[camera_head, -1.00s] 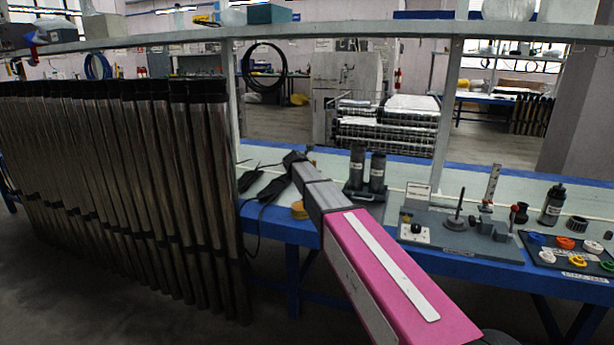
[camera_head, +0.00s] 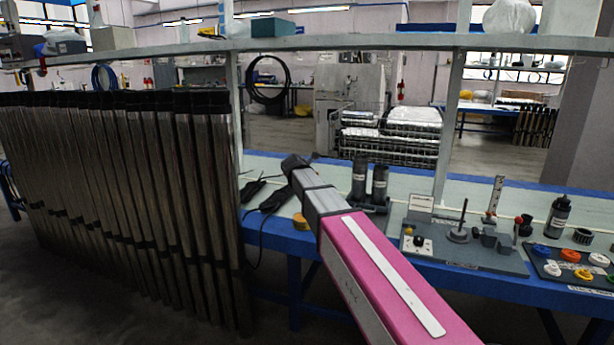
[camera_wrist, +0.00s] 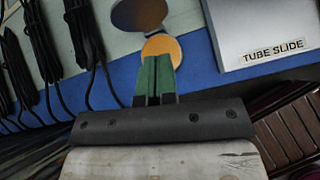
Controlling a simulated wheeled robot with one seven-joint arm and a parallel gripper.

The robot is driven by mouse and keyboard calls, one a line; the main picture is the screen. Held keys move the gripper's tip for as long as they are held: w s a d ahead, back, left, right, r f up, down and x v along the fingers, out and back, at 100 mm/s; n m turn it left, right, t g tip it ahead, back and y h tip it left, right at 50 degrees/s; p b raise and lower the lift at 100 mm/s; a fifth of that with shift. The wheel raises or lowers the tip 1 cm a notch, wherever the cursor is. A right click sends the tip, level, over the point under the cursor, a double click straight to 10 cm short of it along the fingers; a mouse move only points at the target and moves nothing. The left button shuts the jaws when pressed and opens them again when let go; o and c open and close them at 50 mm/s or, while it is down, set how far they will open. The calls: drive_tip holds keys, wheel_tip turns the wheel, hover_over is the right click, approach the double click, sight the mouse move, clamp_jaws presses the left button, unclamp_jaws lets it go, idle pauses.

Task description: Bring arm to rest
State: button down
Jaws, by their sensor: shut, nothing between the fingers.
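My arm, pink with a grey end section, reaches from the lower right toward the bench in the head view. My gripper (camera_wrist: 155,68) shows its green fingers in the wrist view, closed together with nothing between them. In that view the fingertips overlap the edge of an orange-yellow disc (camera_wrist: 162,47); I cannot tell whether they touch it. In the head view, the gripper's fingers cannot be made out.
Upright metal tubes (camera_head: 130,190) fill the left. Black cables (camera_head: 272,198) lie on the blue-edged bench near my arm. Two dark cylinders (camera_head: 379,184), a grey fixture (camera_head: 465,250) and a tray of coloured caps (camera_head: 575,258) stand rightward. A "TUBE SLIDE" plate (camera_wrist: 265,20) is near the fingers.

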drive_tip(key=s+d+f+m+g+y, duration=0.1)
drive_tip(key=s+d+f+m+g, duration=0.1)
drive_tip(key=s+d+f+m, duration=0.6)
drive_tip(key=s+d+f+m+g, duration=0.3)
drive_tip(key=s+d+f+m, duration=0.3)
drive_tip(key=f, duration=0.4)
drive_tip(key=s+d+f+m+g+y, duration=0.1)
drive_tip(key=s+d+f+m+g, duration=0.1)
drive_tip(key=s+f+m, duration=0.3)
drive_tip(key=s+d+f+m+g+y, duration=0.1)
drive_tip(key=s+d+f+m, duration=0.3)
drive_tip(key=s+m, duration=0.6)
drive_tip(key=s, duration=0.3)
drive_tip(key=shift+s+f+m+g+y, duration=0.3)
drive_tip(key=shift+s+f+g, duration=0.05)
drive_tip(key=shift+f+g, duration=0.05)
